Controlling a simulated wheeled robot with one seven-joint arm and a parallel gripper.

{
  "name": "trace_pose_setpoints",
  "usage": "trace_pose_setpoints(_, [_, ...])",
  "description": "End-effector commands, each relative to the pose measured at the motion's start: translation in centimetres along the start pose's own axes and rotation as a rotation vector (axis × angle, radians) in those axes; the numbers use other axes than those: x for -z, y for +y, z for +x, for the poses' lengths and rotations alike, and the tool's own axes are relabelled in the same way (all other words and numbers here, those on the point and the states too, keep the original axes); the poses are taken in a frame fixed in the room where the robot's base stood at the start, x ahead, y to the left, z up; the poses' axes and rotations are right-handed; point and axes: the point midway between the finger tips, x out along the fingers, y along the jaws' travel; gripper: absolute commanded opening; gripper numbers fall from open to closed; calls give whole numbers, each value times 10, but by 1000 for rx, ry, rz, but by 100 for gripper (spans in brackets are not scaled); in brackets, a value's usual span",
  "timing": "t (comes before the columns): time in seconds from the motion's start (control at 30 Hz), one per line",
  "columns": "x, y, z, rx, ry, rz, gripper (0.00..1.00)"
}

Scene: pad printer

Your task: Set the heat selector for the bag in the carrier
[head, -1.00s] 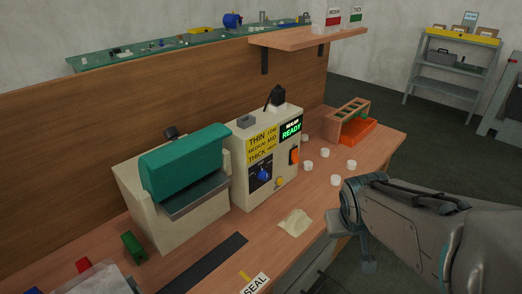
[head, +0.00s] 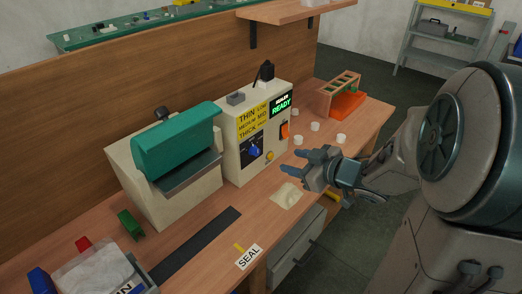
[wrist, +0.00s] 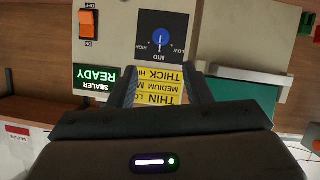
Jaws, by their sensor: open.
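The heat selector is a blue knob (head: 254,151) on the cream sealer's (head: 232,155) front. It also shows in the wrist view (wrist: 160,38), upside down, on a dark dial marked LOW, MID and HIGH. Its white mark lies roughly along the line to MID. A yellow chart (head: 251,121) above it lists THIN LOW, MEDIUM MID and THICK HIGH. The pale bag (head: 95,275) lies in its carrier at the lower left, beside a label (head: 127,287) whose visible letters read "IN". My gripper (head: 300,162) is open and empty, in front of the sealer and apart from the knob.
A lit READY display (head: 281,105) and orange switch (head: 285,130) sit right of the knob. A teal-topped press (head: 178,145) stands left. A crumpled pale piece (head: 287,196) and several white caps (head: 315,127) lie on the bench. A SEAL label (head: 248,257) is at the front edge.

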Motion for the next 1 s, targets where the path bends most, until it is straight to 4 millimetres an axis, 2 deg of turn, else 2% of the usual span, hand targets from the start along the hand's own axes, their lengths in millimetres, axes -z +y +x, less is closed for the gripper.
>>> trace_pose_setpoints(0.17, [-1,-2,19,11,6,0,45])
trace_pose_setpoints(0.5, [-2,-3,91,10,5,0,45])
trace_pose_setpoints(0.63, [-1,-3,113,9,6,1,45])
trace_pose_setpoints(0.8, [0,-2,131,7,5,-1,45])
trace_pose_setpoints(1.0, [1,-2,137,6,4,1,45])
